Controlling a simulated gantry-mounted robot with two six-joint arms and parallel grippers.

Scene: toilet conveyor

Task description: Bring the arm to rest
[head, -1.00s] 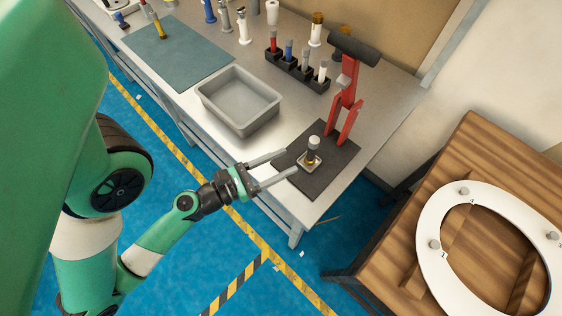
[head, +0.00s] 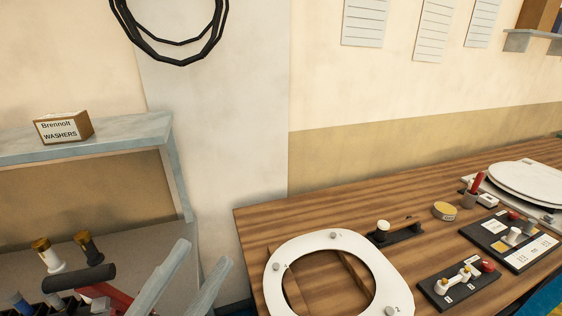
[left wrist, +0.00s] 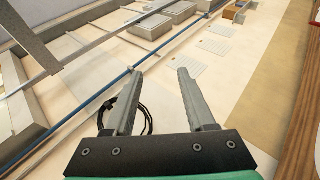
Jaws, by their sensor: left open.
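My left gripper (head: 190,285) rises from the lower edge of the head view, its two grey fingers apart and pointing up. In the left wrist view my left gripper (left wrist: 158,75) is open with nothing between its fingers, facing the wall and the upper part of the room. In the head view it stands in front of the right end of the grey bench, left of the wooden table. My right gripper is not in either view.
A wooden table (head: 420,220) bears a white toilet seat (head: 285,275) and black fixtures. A washers box (head: 62,127) sits on a shelf. A black cable loop (head: 172,62) hangs on the wall.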

